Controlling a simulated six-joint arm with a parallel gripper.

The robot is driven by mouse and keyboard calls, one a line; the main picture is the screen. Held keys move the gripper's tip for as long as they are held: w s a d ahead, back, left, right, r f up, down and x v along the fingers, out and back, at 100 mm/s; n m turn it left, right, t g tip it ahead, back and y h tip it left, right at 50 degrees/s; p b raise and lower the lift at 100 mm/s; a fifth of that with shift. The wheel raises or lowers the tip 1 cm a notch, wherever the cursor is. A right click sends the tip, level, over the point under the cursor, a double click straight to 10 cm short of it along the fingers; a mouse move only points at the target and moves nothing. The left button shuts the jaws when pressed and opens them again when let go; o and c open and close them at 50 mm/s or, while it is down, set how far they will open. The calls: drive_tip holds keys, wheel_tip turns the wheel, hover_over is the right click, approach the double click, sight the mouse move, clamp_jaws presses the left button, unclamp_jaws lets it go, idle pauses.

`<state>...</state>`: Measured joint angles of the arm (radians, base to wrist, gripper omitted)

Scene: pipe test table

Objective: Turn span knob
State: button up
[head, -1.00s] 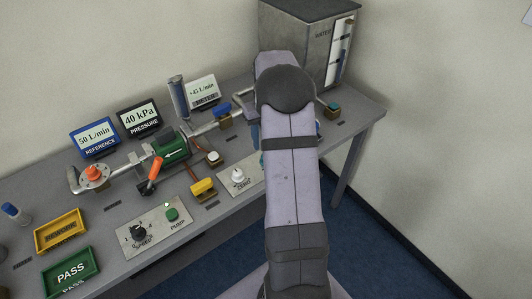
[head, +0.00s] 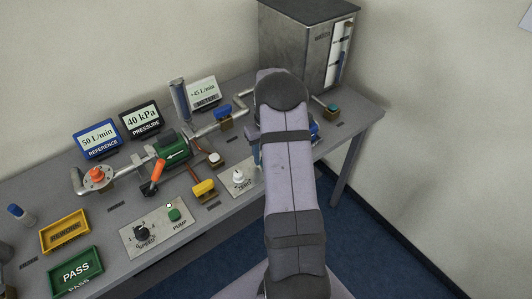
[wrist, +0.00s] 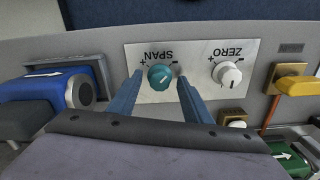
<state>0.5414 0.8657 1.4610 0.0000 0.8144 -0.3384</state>
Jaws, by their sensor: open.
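The span knob (wrist: 160,77) is a round teal knob with a pale pointer line, on a light panel (wrist: 143,52) marked SPAN. It shows in the wrist view; in the head view my arm hides it. My gripper (wrist: 158,75) is open, with one blue finger to the left of the knob and one to its right. The knob appears between the fingertips with gaps on both sides; I cannot tell how far apart they are in depth. The white ZERO knob (wrist: 227,74) is to the right on the same panel, and also shows in the head view (head: 238,177).
A blue cylinder body (wrist: 50,88) lies left of my gripper in the wrist view. A yellow handle (wrist: 298,86) is at the right. In the head view, the speed knob (head: 141,234), green pump button (head: 174,214) and orange-handled valve (head: 153,180) stand to the left.

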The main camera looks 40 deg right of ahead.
drive_tip(key=shift+c, duration=0.4)
drive_tip(key=c, duration=1)
drive_tip(key=shift+m+b, duration=0.55)
drive_tip(key=shift+m, duration=1.65)
drive_tip(key=o, duration=1.1)
drive_tip(key=shift+r+b, duration=1.15)
drive_tip(key=shift+r, duration=2.5)
